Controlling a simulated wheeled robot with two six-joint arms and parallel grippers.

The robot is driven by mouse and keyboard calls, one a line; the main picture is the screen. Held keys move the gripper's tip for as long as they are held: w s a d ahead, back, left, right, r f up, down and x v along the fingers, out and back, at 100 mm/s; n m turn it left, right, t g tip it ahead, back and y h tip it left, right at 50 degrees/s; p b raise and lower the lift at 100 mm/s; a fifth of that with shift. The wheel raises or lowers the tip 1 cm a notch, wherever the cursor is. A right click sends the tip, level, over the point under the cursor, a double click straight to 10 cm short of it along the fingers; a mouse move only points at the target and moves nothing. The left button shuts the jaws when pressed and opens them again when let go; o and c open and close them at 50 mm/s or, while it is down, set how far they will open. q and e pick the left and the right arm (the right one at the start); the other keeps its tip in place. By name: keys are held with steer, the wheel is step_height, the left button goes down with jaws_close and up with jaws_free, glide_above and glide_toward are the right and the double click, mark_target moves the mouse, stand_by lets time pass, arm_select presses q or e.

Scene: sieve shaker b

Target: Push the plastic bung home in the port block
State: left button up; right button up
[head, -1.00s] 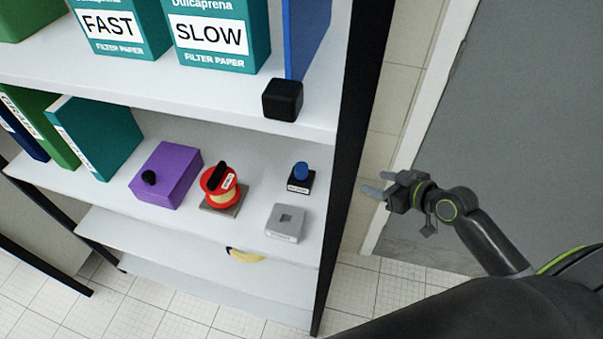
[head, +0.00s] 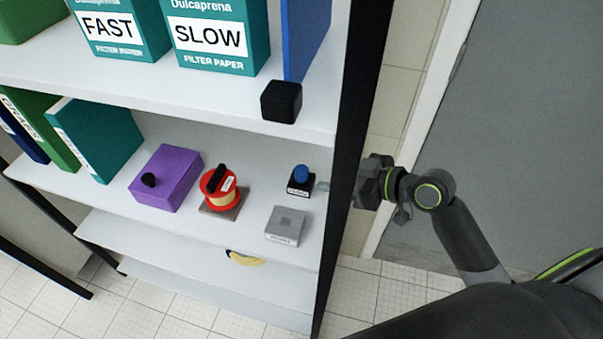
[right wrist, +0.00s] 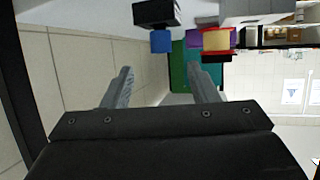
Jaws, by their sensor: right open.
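A small black block (head: 300,189) with a white label stands at the right end of the middle shelf. A rounded blue plug (head: 301,172) sits upright on its top; I take these as the port block and bung, though the label is unreadable. How deep the plug sits is not clear. In the right wrist view the black block (right wrist: 155,12) is near the top edge, with the blue plug (right wrist: 160,41) below it. My right gripper (head: 323,186) reaches past the shelf post; a fingertip shows just right of the block, apart from it. Its fingers are spread and empty. My left gripper is not in view.
The black shelf post (head: 352,140) hides part of the right gripper. A grey block (head: 286,226) with a square recess stands in front of the black block. A red reel (head: 219,188) and a purple box (head: 165,178) stand left. A black cube (head: 281,101) sits on the shelf above.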

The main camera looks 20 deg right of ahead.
mark_target(294, 177)
steer(key=x, duration=0.6)
steer(key=shift+f, duration=0.1)
steer(key=shift+p+x, duration=0.8)
steer(key=shift+x, duration=2)
steer(key=shift+s, duration=0.1)
steer(key=shift+c, duration=0.4)
steer(key=c, duration=1)
